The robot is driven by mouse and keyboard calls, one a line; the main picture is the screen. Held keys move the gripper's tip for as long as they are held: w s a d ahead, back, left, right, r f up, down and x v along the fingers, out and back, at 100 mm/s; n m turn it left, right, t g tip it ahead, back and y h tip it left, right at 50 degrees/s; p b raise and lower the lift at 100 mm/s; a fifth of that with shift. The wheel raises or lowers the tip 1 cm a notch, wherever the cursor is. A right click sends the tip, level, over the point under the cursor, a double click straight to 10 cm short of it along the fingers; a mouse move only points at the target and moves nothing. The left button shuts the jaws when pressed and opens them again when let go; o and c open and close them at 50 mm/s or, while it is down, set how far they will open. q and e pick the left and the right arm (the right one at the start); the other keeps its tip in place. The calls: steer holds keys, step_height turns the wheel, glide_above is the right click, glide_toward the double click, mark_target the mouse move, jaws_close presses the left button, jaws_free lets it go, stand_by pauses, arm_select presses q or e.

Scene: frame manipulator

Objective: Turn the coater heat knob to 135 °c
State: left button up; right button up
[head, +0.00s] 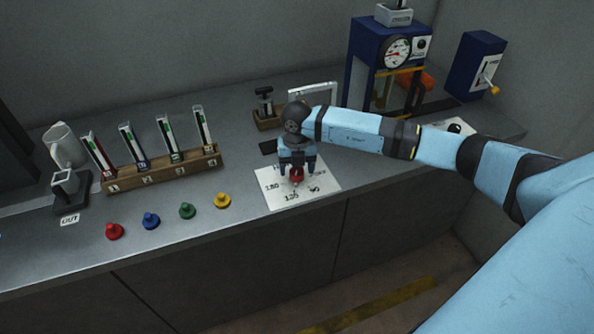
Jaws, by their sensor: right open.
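A red knob (296,177) sits on a white dial card (274,198) at the front of the grey bench. The card carries printed numbers; 180, 135 and 90 seem to show along its front part, but they are small. My right gripper (297,171) points down over the card, open, with its fingers on either side of the red knob. I cannot tell whether the fingers touch it. The gripper hides the back of the card and the knob's top, and I cannot read the knob's setting. My left gripper is not in view.
Several coloured pegs, such as the yellow one (222,200), stand along the front left of the bench. Behind them is a wooden rack (160,168) with tubes. A blue machine with a gauge (397,52) and a blue lever box (476,66) stand at the back right.

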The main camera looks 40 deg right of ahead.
mark_target(297, 172)
step_height(297, 172, up, 12)
steer(key=shift+b, duration=0.3)
stand_by(0.4)
